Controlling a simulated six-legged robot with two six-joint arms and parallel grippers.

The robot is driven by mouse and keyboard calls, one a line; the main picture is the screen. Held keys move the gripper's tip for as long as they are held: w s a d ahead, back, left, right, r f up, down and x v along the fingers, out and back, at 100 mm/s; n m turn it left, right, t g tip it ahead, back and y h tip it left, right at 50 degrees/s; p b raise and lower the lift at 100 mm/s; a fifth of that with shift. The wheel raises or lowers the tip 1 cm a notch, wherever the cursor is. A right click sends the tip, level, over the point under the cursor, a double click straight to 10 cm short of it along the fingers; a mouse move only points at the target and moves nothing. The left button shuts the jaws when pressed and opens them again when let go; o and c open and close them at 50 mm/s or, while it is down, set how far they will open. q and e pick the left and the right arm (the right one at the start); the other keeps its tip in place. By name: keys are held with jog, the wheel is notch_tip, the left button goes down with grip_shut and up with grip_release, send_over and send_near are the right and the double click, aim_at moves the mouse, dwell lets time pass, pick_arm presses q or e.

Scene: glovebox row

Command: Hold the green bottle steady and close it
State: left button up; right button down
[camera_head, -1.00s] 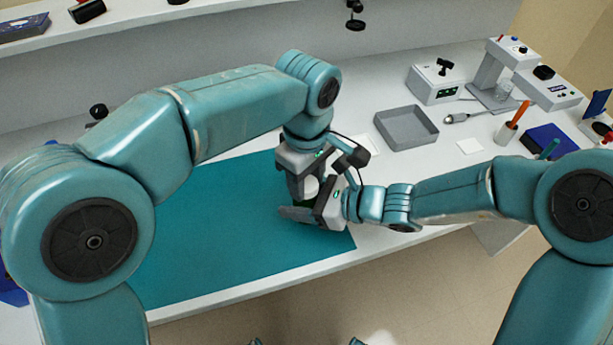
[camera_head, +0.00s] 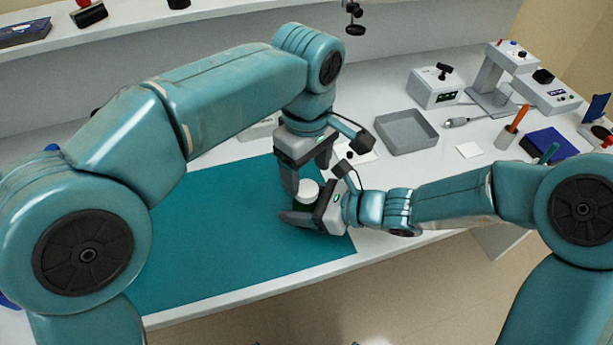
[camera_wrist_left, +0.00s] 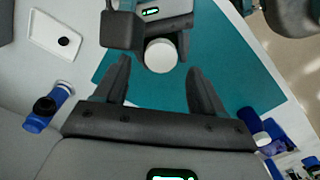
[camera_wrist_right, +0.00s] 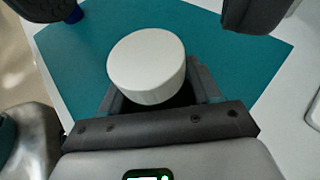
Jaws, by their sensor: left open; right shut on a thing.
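The green bottle (camera_head: 303,208) stands on the teal mat (camera_head: 215,235) with a white cap (camera_head: 307,188) on its top. The cap also shows in the left wrist view (camera_wrist_left: 161,55) and in the right wrist view (camera_wrist_right: 147,65). My right gripper (camera_head: 299,216) is shut on the bottle's body below the cap. My left gripper (camera_head: 308,178) is open, above and behind the cap and apart from it. In the left wrist view, its open fingers (camera_wrist_left: 158,85) are empty. Most of the bottle is hidden by the right gripper. I cannot tell how tightly the cap sits.
A grey tray (camera_head: 407,132) and a white device (camera_head: 434,88) stand at the back right. An orange-handled tool in a holder (camera_head: 511,128) and a blue box (camera_head: 549,143) are further right. The left part of the mat is clear.

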aim_at(307, 187)
pick_arm(q)
jog(key=shift+r, duration=0.2)
jog(key=shift+c, duration=0.5)
notch_tip(307, 187, up, 3)
jog(key=n, duration=0.3)
jog(key=shift+r, duration=0.2)
jog(key=shift+f, duration=0.15)
notch_tip(307, 187, down, 8)
jog(key=shift+r, duration=0.1)
